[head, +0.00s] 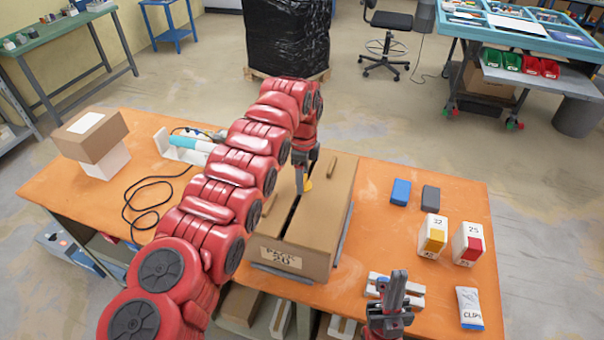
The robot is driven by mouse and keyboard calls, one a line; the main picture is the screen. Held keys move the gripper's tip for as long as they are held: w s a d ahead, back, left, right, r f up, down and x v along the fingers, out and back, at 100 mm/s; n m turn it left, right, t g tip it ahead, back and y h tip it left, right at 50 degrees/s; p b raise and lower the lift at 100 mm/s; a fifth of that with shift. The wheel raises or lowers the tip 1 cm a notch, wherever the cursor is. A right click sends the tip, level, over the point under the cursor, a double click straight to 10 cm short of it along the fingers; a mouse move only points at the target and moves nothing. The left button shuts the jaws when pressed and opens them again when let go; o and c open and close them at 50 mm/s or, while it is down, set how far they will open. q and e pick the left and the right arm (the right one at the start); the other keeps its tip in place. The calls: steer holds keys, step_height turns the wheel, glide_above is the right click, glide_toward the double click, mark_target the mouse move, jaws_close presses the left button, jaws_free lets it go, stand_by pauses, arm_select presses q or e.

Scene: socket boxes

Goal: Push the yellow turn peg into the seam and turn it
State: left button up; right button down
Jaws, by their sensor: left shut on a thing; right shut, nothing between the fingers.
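A large brown box (317,215) stands in the middle of the orange table, with a dark seam along its top. The yellow turn peg (306,186) is at the seam, at the tips of my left gripper (303,180), which is shut on it. I cannot tell how deep the peg sits, as the gripper and arm hide part of it. My red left arm reaches over the table's left half and hides part of the box's left side. My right gripper (398,281) is shut and empty near the table's front edge, right of the box.
Right of the box are a blue block (401,192), a dark block (430,198), a yellow-marked box (433,236), a red-marked box (467,243) and a clips packet (469,308). A brown carton (91,136) and a black cable (146,209) lie left.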

arm_select(q)
steer(key=shift+r+n+p, duration=0.15)
steer(key=shift+n+p, duration=1.15)
steer(key=shift+p, duration=0.15)
steer(key=shift+f+n, duration=0.2)
steer(key=shift+n, duration=0.3)
steer(key=n+b, duration=0.1)
steer(key=n, duration=0.2)
steer(key=shift+s+f, duration=0.1)
steer(key=shift+s, duration=0.05)
jaws_close()
steer(key=n+b, duration=0.2)
steer(key=n, duration=0.1)
steer(key=shift+n, duration=0.4)
steer(key=shift+n+b, duration=0.65)
steer(key=shift+n, duration=0.55)
steer(key=shift+d+n+b, duration=0.1)
steer(key=shift+n+b, duration=0.5)
steer(key=shift+n, duration=0.5)
steer(key=shift+n+b, duration=0.45)
steer(key=shift+n, duration=0.65)
